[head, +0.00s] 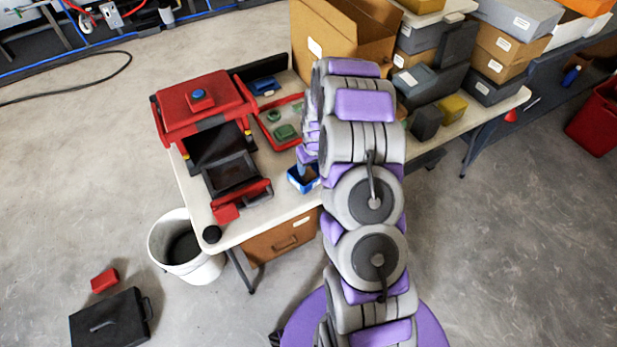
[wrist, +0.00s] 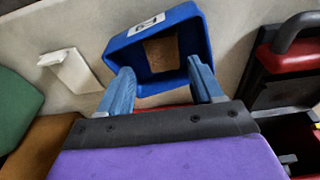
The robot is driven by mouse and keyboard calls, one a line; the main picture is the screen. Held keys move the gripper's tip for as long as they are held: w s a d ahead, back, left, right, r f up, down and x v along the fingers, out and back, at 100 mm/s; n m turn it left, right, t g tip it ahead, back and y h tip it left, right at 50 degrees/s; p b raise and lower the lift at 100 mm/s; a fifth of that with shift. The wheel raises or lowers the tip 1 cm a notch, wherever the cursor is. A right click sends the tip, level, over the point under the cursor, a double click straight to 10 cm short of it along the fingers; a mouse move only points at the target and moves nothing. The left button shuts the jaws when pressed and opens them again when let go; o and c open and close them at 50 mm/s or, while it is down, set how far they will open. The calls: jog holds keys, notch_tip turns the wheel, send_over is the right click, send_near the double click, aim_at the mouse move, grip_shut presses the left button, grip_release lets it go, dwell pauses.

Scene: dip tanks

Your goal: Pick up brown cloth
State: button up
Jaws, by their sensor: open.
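A small blue open bin (wrist: 117,50) with a white label lies ahead of my gripper in the wrist view. Inside it is a brown patch (wrist: 162,52) that looks like the brown cloth, though its folds are not clear. Whether the fingers touch the bin is unclear. In the head view the blue bin (head: 294,181) stands near the table's front edge, below my gripper (head: 304,166).
The table (head: 256,222) bears a red and black machine (head: 197,102) at left and a red tray (head: 267,134) with green items. An open cardboard box (head: 322,28) and stacked boxes (head: 500,45) stand behind and right. A white bucket (head: 199,269) stands on the floor.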

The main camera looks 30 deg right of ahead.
aim_at(309, 174)
jog(key=shift+w+a+f+b, duration=0.15)
jog(key=shift+f+b, duration=0.15)
jog(key=shift+f, duration=0.6)
jog(key=shift+w+f+b, duration=0.15)
jog(key=shift+f+b, duration=0.15)
jog(key=shift+f, duration=0.65)
jog(key=shift+w+a+f+b, duration=0.15)
jog(key=shift+f+b, duration=0.15)
jog(key=shift+f, duration=0.6)
jog(key=shift+r, duration=0.1)
jog(key=shift+c, duration=0.2)
jog(key=c, duration=0.9)
jog(key=shift+o, duration=0.2)
notch_tip(309, 174, up, 10)
jog(key=p, duration=0.2)
